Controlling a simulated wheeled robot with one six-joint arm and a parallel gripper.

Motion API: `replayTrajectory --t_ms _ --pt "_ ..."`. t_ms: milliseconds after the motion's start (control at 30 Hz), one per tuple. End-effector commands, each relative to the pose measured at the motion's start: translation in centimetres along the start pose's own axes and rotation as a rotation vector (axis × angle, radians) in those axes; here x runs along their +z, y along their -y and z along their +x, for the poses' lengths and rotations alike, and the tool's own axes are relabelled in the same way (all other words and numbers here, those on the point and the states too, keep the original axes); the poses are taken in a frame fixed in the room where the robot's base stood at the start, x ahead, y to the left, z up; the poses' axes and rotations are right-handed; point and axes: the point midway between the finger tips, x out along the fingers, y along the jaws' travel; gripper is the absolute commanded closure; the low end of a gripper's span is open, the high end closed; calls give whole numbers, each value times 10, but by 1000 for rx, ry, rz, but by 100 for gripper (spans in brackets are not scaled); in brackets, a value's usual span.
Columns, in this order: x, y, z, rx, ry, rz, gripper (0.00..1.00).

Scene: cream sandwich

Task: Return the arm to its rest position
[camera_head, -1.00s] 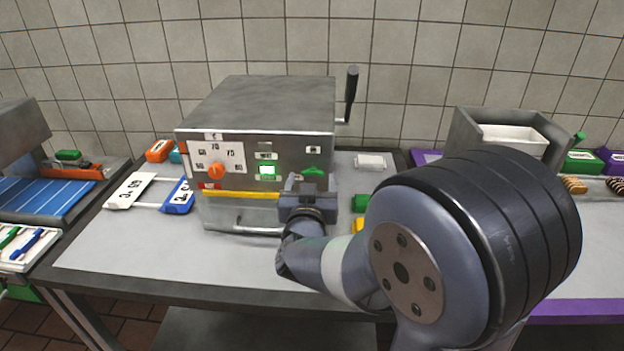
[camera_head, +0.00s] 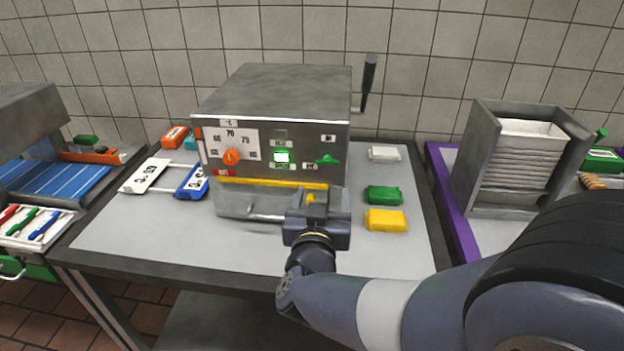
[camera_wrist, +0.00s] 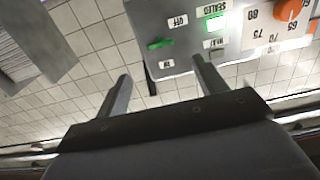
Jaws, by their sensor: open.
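My gripper (camera_head: 318,205) is in front of the lower right of the steel machine (camera_head: 290,95) in the head view, close to its front. In the wrist view, the two fingers (camera_wrist: 160,88) stand apart with nothing between them. Past them the machine's front panel (camera_wrist: 185,35) shows upside down, with a lit green lamp, a green switch and an orange dial. In the head view, my arm reaches in from the lower right. The gripper hides part of the machine's lower front, and I cannot tell whether it touches the machine.
A green block (camera_head: 383,195), a yellow block (camera_head: 386,220) and a white block (camera_head: 384,153) lie right of the machine. White and blue labelled pieces (camera_head: 190,183) lie left. A steel rack (camera_head: 515,160) stands at the right. The table's front (camera_head: 180,245) is clear.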

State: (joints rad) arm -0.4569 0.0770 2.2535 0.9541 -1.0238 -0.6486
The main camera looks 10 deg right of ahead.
Motion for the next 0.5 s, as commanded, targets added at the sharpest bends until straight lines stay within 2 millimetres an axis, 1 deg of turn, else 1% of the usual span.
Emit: replayTrajectory --t_ms 167,267,500 --pt "0 0 14 4 0 -1 33" --pt "0 -1 28 5 1 -1 33" --pt "0 -1 73 4 1 -1 33"
